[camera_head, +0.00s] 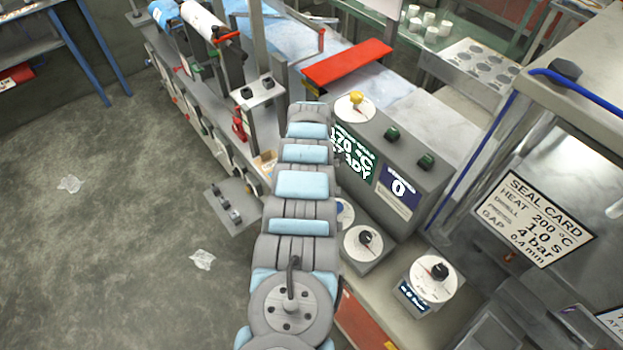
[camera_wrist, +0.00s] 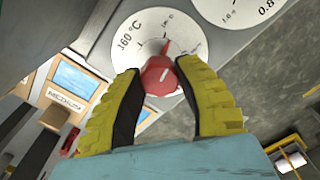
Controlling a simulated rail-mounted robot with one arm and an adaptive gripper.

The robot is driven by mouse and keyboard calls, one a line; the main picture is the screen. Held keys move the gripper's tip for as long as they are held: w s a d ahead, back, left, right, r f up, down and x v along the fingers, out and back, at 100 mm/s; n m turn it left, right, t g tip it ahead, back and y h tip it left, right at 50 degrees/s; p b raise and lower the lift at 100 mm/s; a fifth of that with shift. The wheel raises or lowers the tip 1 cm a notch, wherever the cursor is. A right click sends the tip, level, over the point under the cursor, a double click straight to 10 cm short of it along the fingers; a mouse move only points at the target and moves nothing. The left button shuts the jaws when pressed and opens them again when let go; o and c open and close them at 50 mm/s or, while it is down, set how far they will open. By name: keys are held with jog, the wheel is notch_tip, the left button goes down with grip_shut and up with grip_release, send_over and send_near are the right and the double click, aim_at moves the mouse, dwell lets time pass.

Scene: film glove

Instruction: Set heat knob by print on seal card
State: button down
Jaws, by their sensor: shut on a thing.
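The red heat knob (camera_wrist: 160,77) sits on a white dial (camera_wrist: 138,38) marked 160 °C in the wrist view. My gripper (camera_wrist: 160,67) has its yellow, ribbed fingers on both sides of the knob and is shut on it. In the head view my arm hides the gripper and this knob. The white seal card (camera_head: 533,218) on the right reads HEAT 200 °C, with further lines for dwell, press and 4 bar, and gap 0.4 mm. The dark display (camera_head: 354,160) shows 170 °C and a word ending in "DY", partly behind my arm.
Other dials with dark knobs stand at the lower middle (camera_head: 366,243) and lower right (camera_head: 435,275). A second white dial (camera_wrist: 240,8) lies close to the knob. A yellow-knobbed dial (camera_head: 354,105) and a red plate (camera_head: 347,63) are farther back. Open floor lies left.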

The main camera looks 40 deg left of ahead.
jog(key=m+b, duration=0.1)
jog(key=m, duration=0.3)
jog(key=shift+f+m, duration=0.1)
jog(key=shift+m, duration=0.2)
jog(key=m, duration=0.3)
jog(key=shift+m, duration=0.4)
jog(key=m, duration=0.3)
jog(key=shift+b, duration=0.4)
jog(key=m, duration=0.5)
jog(key=m+b, duration=0.1)
jog(key=m, duration=0.3)
jog(key=shift+m, duration=0.3)
jog(key=m, duration=0.3)
jog(key=shift+f+m+b, duration=0.1)
jog(key=shift+m+b, duration=0.2)
jog(key=shift+b, duration=0.1)
jog(key=m, duration=0.4)
jog(key=shift+b, duration=0.35)
jog(key=m, duration=0.4)
jog(key=shift+m, duration=0.3)
